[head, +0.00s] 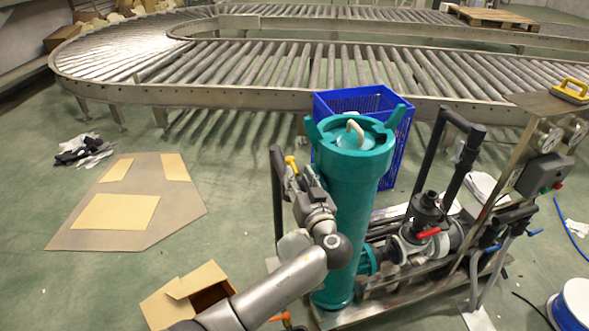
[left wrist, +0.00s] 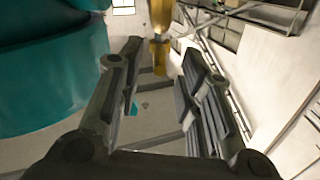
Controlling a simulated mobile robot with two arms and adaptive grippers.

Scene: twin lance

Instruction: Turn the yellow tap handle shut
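The yellow tap handle (head: 291,163) stands at the left side of the tall teal filter housing (head: 350,200), near the top of a dark upright pipe (head: 278,195). My left gripper (head: 303,180) is just to the right of and below the handle in the head view. In the left wrist view the gripper (left wrist: 162,62) is open. The yellow handle (left wrist: 159,50) shows in the gap between its fingertips, with space on both sides. I cannot tell how deep it sits between them. My right gripper is not in view.
The teal housing (left wrist: 45,75) is close on the left in the left wrist view. A blue crate (head: 397,145) stands behind it. Red (head: 428,232) and blue (head: 535,232) handles sit on the skid at right. A cardboard box (head: 190,293) lies on the floor.

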